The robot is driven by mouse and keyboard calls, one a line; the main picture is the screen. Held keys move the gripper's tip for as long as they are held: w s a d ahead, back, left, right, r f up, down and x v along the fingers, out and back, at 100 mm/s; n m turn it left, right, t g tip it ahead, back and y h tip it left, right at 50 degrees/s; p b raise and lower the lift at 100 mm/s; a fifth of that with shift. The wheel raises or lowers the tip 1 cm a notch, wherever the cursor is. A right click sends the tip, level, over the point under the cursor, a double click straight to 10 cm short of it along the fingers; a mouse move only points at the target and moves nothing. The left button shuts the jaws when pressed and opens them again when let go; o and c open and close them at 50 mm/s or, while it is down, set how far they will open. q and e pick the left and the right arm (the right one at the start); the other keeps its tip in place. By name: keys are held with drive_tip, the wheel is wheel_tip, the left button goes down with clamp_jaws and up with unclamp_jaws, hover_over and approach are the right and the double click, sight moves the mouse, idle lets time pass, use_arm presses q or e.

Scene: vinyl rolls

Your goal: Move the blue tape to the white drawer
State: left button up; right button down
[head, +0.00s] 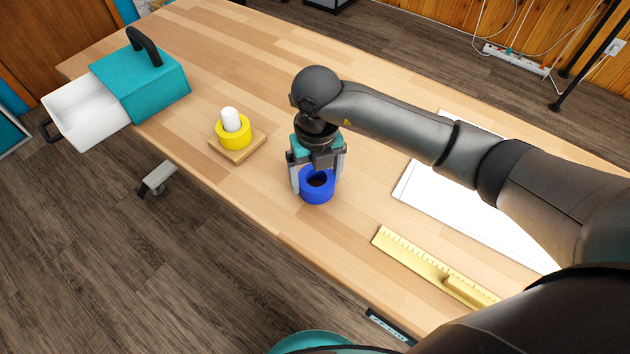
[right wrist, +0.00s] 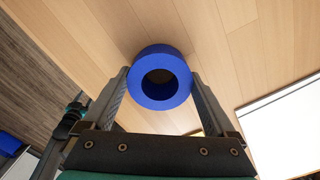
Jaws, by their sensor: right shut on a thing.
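The blue tape (head: 317,195) is a thick ring with an open hole, near the front edge of the wooden table. My right gripper (head: 317,174) points down and is shut on it, one finger on each side. The tape also shows between the fingertips in the right wrist view (right wrist: 160,103). I cannot tell whether it touches the table or hangs just above it. The white drawer (head: 88,110) is pulled out of a teal box (head: 150,90) at the far left of the table. It looks empty. My left gripper is not in view.
A yellow tape (head: 233,138) sits around a white peg on a small wooden base (head: 238,150), between my right gripper and the drawer. A yellow ruler (head: 420,262) and a white board (head: 430,200) lie to the right. The table's back middle is clear.

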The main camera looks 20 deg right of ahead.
wheel_tip(320, 180, up, 7)
drive_tip(key=p, duration=0.5)
drive_tip(key=shift+f, duration=0.15)
idle(0.4)
